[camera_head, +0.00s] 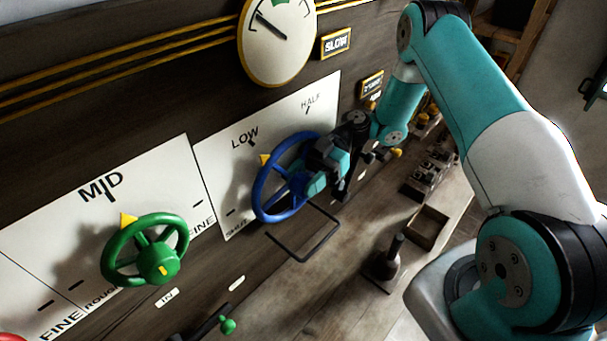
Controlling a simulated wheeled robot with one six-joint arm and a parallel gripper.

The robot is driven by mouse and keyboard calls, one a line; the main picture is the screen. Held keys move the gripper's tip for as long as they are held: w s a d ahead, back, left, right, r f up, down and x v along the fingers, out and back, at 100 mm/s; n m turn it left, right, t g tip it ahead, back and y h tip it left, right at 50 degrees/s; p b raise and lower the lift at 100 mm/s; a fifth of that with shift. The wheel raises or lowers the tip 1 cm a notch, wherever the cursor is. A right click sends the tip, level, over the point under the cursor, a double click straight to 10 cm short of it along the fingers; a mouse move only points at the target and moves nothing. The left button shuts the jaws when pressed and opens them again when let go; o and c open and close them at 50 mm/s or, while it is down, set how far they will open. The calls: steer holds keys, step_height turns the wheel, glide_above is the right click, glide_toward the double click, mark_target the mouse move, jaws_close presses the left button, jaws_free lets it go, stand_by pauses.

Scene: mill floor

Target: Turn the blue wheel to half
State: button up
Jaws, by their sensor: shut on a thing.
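The blue wheel (264,191) is mounted in front of a white panel (220,160) marked LOW and HALF. A yellow pointer (264,159) at its upper left rim stands just below the LOW mark (245,137). The HALF mark (310,104) lies further up and right. My gripper (314,181) is at the wheel's right side, shut on it. The gripper and arm cover the wheel's right part, so the exact grip point is partly hidden.
A green wheel (157,262) with a yellow pointer near MID stands to the left. A round gauge (280,38) hangs above. A dark bar loop (305,249) sticks out below the blue wheel. A dark-handled tool (389,264) stands on the bench, beside an open tray (428,228).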

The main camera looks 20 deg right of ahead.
steer(key=o, duration=0.9)
steer(key=shift+f+b, duration=0.15)
steer(key=shift+b, duration=0.3)
